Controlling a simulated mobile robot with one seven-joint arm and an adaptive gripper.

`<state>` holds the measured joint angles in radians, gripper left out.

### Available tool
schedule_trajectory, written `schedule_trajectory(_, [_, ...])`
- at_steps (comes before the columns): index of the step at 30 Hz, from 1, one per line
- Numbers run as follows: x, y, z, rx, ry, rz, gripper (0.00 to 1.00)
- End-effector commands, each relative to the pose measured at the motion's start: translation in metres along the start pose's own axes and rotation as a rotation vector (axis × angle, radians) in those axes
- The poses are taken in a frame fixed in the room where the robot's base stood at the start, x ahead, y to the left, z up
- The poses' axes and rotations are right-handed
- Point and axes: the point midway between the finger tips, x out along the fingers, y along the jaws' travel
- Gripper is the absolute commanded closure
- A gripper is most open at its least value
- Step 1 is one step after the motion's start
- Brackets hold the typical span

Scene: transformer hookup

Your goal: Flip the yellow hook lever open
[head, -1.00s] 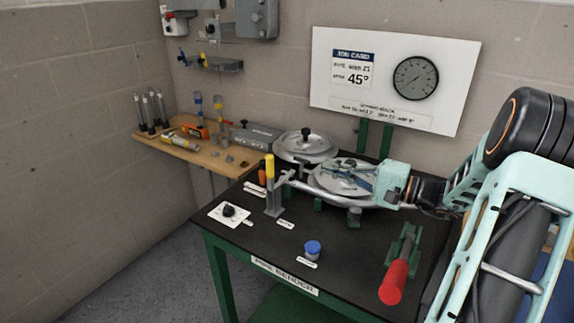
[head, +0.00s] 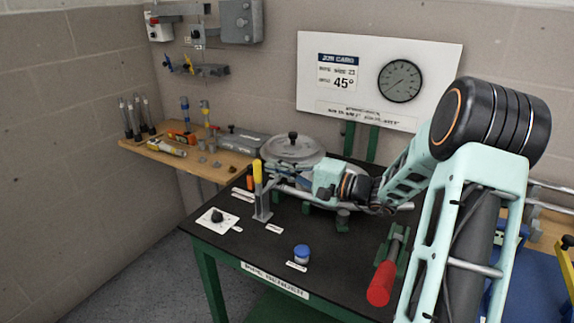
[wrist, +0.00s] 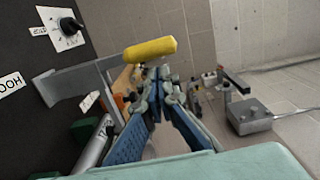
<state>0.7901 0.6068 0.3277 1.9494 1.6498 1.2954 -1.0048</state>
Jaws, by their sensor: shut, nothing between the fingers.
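The yellow hook lever (head: 257,173) stands upright on a grey bracket (head: 262,206) near the left side of the black bench top. In the wrist view the yellow grip (wrist: 150,50) lies across the picture just beyond my fingertips, with the grey bracket (wrist: 75,82) to the left. My gripper (wrist: 158,76) is shut and empty, its blue-padded fingers pointing at the lever. In the head view my gripper is just right of the lever, its fingers hard to make out. I cannot tell whether the fingertips touch the lever.
A round grey disc (head: 292,148) sits behind my gripper. A black knob on a white plate (head: 217,220), a blue-capped jar (head: 301,251) and a red-handled lever (head: 382,283) stand on the bench. A wooden shelf (head: 180,163) with tools is at the back left.

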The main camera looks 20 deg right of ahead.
Motion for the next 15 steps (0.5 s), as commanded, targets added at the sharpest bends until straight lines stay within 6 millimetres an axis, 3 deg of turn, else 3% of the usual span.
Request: schedule_trajectory(15, [0.0017, 0.0004, 0.0078, -0.001, -0.001, 0.0, 1.0])
